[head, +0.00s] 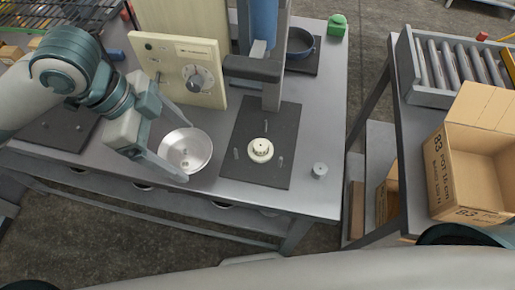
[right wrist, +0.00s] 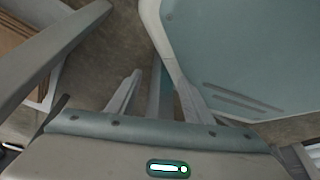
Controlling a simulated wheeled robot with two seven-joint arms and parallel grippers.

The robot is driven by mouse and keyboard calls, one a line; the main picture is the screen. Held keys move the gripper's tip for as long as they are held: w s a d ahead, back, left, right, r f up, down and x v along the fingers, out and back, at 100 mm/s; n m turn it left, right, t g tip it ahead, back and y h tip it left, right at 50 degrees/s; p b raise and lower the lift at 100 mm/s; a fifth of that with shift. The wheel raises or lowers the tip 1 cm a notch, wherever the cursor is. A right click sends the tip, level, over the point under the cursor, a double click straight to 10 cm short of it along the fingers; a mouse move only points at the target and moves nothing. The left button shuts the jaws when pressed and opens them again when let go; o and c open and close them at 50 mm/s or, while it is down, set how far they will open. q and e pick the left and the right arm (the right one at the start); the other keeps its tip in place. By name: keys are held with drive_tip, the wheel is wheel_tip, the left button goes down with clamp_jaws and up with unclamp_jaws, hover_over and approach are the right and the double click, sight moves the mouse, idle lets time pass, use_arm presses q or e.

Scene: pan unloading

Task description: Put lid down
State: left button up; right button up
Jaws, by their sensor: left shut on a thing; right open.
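A shiny round metal piece (head: 186,151), which looks like the lid, shows in the head view at the left-centre of the table, with small marks near its middle. My left gripper (head: 198,152) has one finger on each side of it and is shut on it. I cannot tell whether it touches the table. My right gripper (right wrist: 157,76) shows in the right wrist view, open and empty, over the floor. It is not clearly seen in the head view.
The grey table (head: 325,150) carries a cream panel with a dial (head: 190,78), a dark mat (head: 245,178) with a white round part (head: 260,150), a small metal cylinder (head: 320,170), a dark pan (head: 300,45) and a green object (head: 337,25). A cardboard box (head: 455,180) stands right.

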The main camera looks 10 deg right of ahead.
sight(176, 147)
use_arm(q)
drive_tip(key=shift+w+a+f+n+t+b, duration=0.15)
drive_tip(key=shift+w+a+f+n+b, duration=0.1)
drive_tip(key=shift+w+a+n+b, duration=0.25)
drive_tip(key=shift+w+a+f+n+t+b, duration=0.2)
drive_tip(key=shift+w+a, duration=0.2)
drive_tip(key=shift+a, duration=0.3)
use_arm(e)
drive_tip(key=shift+t+y, duration=0.3)
drive_tip(key=shift+t, duration=0.5)
drive_tip(key=w, duration=0.1)
drive_tip(key=w+a, duration=0.1)
drive_tip(key=w, duration=0.1)
drive_tip(key=w+a, duration=0.1)
drive_tip(key=shift+w+r, duration=0.3)
drive_tip(key=shift+w, duration=0.1)
